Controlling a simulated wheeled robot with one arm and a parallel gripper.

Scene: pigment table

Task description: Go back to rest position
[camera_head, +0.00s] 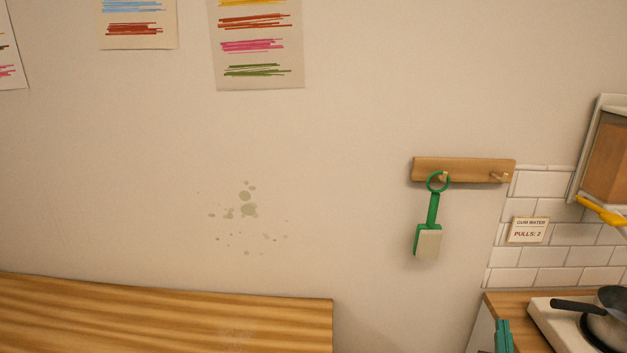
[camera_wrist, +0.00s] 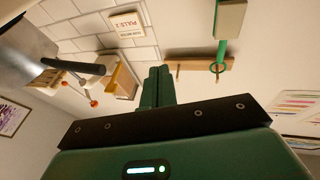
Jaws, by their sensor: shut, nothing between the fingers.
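My gripper (camera_wrist: 158,72) shows in the wrist view, its two dark green fingers pressed together with nothing between them. It is in the air, apart from the wall. A teal piece at the bottom right of the head view looks like the tip of my gripper (camera_head: 502,325), in front of the counter edge; the rest of it is cut off.
A green-handled tool (camera_head: 429,240) hangs by its ring from a wooden peg rail (camera_head: 465,170). A dispenser (camera_head: 605,155) with a yellow lever is at right, above a pan (camera_head: 610,325) on a white stove. A wooden tabletop (camera_head: 180,315) is clear where visible.

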